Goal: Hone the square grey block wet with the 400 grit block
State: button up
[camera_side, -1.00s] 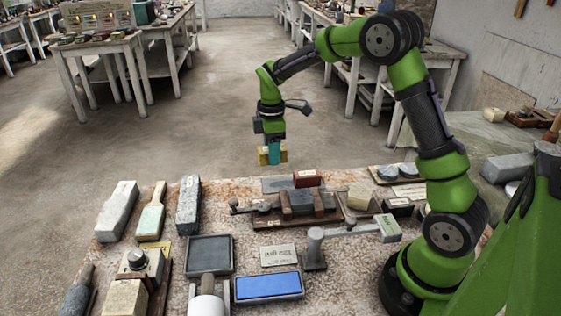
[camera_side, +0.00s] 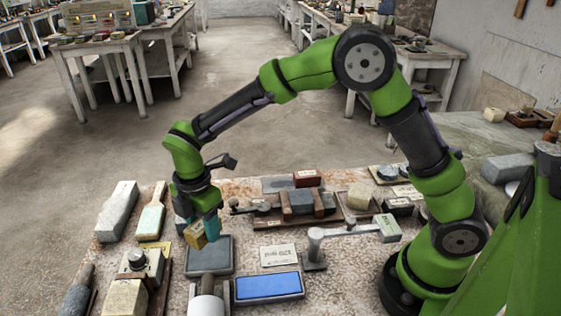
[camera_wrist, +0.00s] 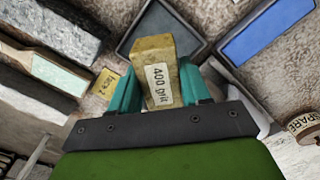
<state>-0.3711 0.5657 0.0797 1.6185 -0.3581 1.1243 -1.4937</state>
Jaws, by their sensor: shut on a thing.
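My gripper (camera_side: 196,226) is shut on an ochre block (camera_side: 195,237), held tilted above the bench. In the wrist view the block (camera_wrist: 153,55) carries a "400 grit" label and sits between the teal fingers (camera_wrist: 160,88). A dark square shallow tray (camera_side: 208,256) lies just below and right of the held block; it also shows behind the block in the wrist view (camera_wrist: 190,38). I cannot tell whether it holds water. A grey block (camera_side: 300,201) sits between brown jaws on a wooden base, right of my gripper; it looks oblong from here.
A blue stone in a tray (camera_side: 268,287), a lettered card (camera_side: 278,255) and a metal-footed arm (camera_side: 315,250) lie to the right. A red block (camera_side: 307,178) stands behind the jaws.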

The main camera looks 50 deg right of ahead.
aim_at(209, 253)
jog(key=shift+f, duration=2.45)
jog(key=shift+f, duration=0.65)
jog(key=shift+r, duration=0.1)
jog(key=shift+r, duration=3.5)
